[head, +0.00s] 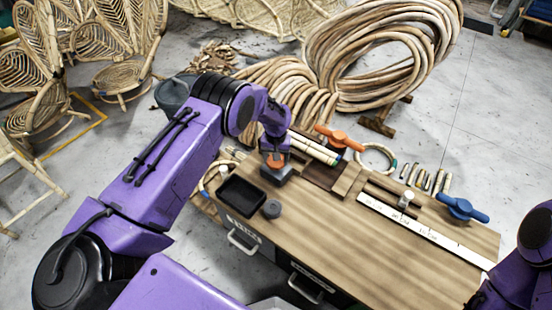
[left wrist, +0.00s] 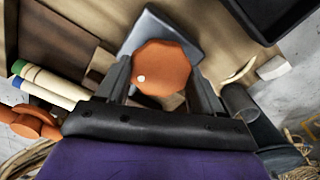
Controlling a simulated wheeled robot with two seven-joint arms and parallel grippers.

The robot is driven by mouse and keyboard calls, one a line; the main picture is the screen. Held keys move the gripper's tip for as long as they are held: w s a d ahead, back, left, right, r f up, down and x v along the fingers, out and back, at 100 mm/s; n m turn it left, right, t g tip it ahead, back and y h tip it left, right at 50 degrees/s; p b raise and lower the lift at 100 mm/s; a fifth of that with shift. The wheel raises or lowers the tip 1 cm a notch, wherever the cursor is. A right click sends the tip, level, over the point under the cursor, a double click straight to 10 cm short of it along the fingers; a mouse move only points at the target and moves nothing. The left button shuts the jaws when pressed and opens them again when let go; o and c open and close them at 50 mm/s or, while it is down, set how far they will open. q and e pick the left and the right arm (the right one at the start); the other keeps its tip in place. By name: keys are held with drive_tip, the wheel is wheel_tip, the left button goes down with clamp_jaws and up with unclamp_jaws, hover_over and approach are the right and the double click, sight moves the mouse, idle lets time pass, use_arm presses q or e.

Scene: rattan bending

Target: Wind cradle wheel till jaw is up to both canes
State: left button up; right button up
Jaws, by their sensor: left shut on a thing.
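The orange cradle wheel (left wrist: 162,68), with a white dot on its face, sits over a grey block (left wrist: 168,28) in the left wrist view. In the head view the wheel (head: 275,160) shows at the table's back left. My left gripper (left wrist: 163,85) is shut on the wheel, one finger on each side. Two pale canes (head: 314,148) lie beside it; their green and blue banded ends (left wrist: 45,82) show in the left wrist view. The jaw and its gap to the canes cannot be made out. My right gripper is not in view.
An orange-handled clamp (head: 339,137) stands behind the canes and a blue-handled one (head: 462,208) at the right. A black tray (head: 241,196) and a dark knob (head: 272,209) lie in front. A white ruler (head: 425,231) lies along the right. The front middle tabletop is clear.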

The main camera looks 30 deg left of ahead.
use_arm(q)
drive_tip(key=m, duration=0.7)
drive_tip(key=shift+b, duration=0.4)
drive_tip(key=m, duration=0.3)
drive_tip(key=shift+m, duration=0.4)
drive_tip(key=shift+m+b, duration=0.35)
drive_tip(key=shift+m, duration=1.25)
drive_tip(key=o, duration=1)
drive_tip(key=shift+o, duration=0.2)
drive_tip(key=shift+r, duration=0.15)
wheel_tip(320, 180, up, 10)
drive_tip(key=p, duration=0.1)
drive_tip(key=shift+r, duration=0.15)
